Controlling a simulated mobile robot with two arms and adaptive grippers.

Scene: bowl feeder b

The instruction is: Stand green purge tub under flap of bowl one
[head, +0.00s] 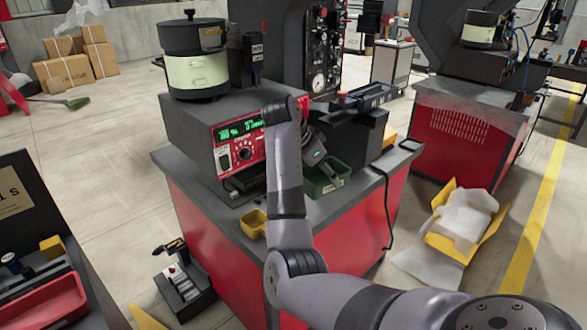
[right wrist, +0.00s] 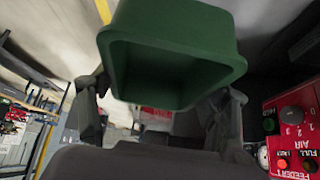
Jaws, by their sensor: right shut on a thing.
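The green purge tub (head: 324,181) is an open-topped box near the right side of the near feeder's red cabinet. My right gripper (head: 316,157) is shut on it, partly hidden by my forearm. In the right wrist view the tub (right wrist: 165,75) sits between the two fingers of the gripper (right wrist: 158,112). I cannot tell whether the tub touches the bench top or hangs just above it. A bowl (head: 195,75) with a black lid and pale green body stands on the near feeder unit. I cannot make out its flap. My left gripper is not in view.
A grey control unit (head: 205,140) with a red display panel stands left of my forearm. A small yellow tub (head: 253,224) sits at the bench's front edge. A red panel marked Feeder 1 (right wrist: 290,130) is close on the right in the wrist view.

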